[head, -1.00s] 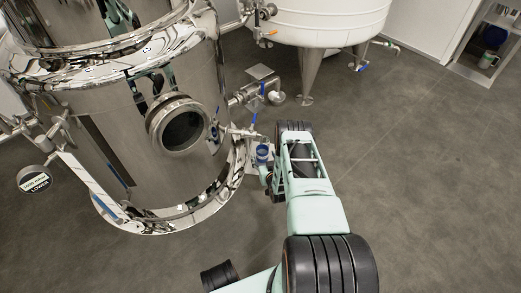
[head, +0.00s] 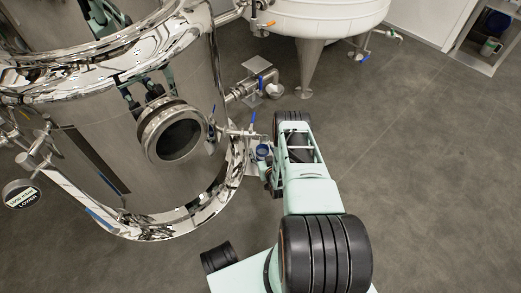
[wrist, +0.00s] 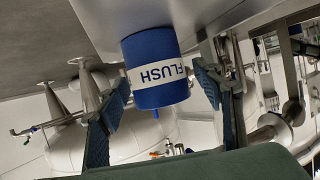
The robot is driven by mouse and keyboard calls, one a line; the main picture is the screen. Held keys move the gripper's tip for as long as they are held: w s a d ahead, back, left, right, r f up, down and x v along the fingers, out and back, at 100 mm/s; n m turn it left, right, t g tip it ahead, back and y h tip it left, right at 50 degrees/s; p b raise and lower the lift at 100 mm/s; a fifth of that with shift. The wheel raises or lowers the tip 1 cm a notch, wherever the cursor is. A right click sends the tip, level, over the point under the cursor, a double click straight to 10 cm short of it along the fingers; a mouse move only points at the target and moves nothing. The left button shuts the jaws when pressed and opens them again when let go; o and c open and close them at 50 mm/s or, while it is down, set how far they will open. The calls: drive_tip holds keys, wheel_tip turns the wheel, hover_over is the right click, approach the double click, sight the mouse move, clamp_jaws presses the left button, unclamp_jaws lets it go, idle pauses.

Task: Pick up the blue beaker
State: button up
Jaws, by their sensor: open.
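The blue beaker (wrist: 160,92) carries a white label reading "FLUSH" and shows large in the wrist view. In the head view it is a small blue shape (head: 263,152) beside the steel tank, left of my arm. My gripper (wrist: 168,92) is open, with one finger left of the beaker and one right of it in the wrist view. Gaps show between the beaker and the fingers in places; I cannot tell how deep it sits between them. In the head view the fingers are too small to make out clearly.
The shiny steel tank (head: 90,120) with a round port stands close on the left. A valve with a blue handle (head: 252,118) is just above the beaker. A white tank (head: 315,15) on legs stands behind. The grey floor (head: 430,180) at right is clear.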

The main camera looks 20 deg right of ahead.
drive_tip(key=c, duration=1.4)
drive_tip(key=shift+r, duration=0.2)
